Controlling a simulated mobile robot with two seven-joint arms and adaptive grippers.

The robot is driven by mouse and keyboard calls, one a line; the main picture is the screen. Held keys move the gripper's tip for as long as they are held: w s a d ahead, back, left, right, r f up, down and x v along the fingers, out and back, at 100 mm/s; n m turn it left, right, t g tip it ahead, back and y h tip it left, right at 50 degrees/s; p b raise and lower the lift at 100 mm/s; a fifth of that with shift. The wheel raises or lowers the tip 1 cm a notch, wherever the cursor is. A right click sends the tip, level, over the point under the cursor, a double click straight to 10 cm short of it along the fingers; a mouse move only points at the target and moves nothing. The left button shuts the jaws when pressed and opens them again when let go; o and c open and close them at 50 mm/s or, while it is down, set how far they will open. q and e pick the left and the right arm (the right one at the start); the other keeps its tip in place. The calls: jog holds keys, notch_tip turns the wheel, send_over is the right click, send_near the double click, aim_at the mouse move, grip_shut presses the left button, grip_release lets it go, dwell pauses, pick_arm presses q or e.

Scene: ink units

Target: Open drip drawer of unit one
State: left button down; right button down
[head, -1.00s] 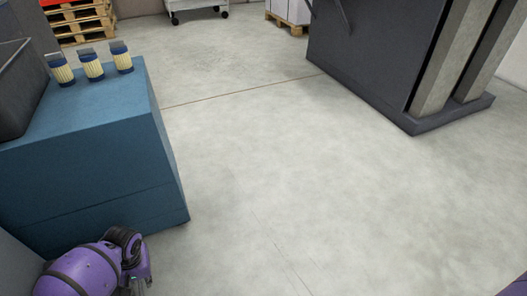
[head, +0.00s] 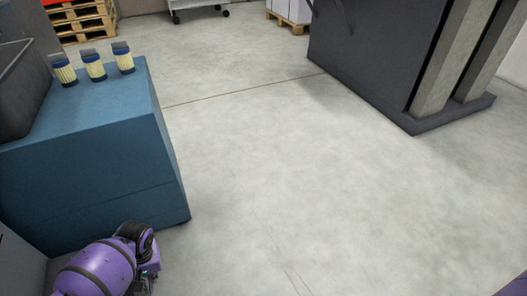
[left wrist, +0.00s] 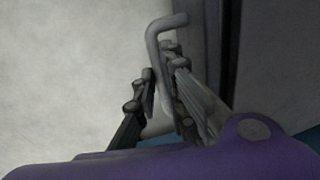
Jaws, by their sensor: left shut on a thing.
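In the left wrist view, a grey bent bar handle (left wrist: 154,48) stands out from a grey panel (left wrist: 202,40). My left gripper (left wrist: 160,78) has its dark fingers on both sides of the bar and is shut on it. In the head view, my left gripper (head: 148,279) is low at the left, with its fingers mostly cut off by the bottom edge. The handle does not show there. The drawer's front is mostly outside the head view, so I cannot tell how far it is open. My right gripper is not in view.
A blue cabinet (head: 95,160) stands just beyond my left arm, with three yellow-and-blue cartridges (head: 95,66) and a dark bin (head: 22,95) on top. A large dark machine (head: 375,60) stands at the upper right. The concrete floor (head: 290,180) between them is clear.

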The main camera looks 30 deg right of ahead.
pick_arm(q)
jog(key=d, duration=1.6)
jog(key=shift+s+d+b, duration=0.3)
jog(key=shift+s+d, duration=0.05)
jog(key=shift+s, duration=0.1)
jog(key=c, duration=1.9)
grip_release()
jog(key=shift+o, duration=0.2)
jog(key=shift+w, duration=0.1)
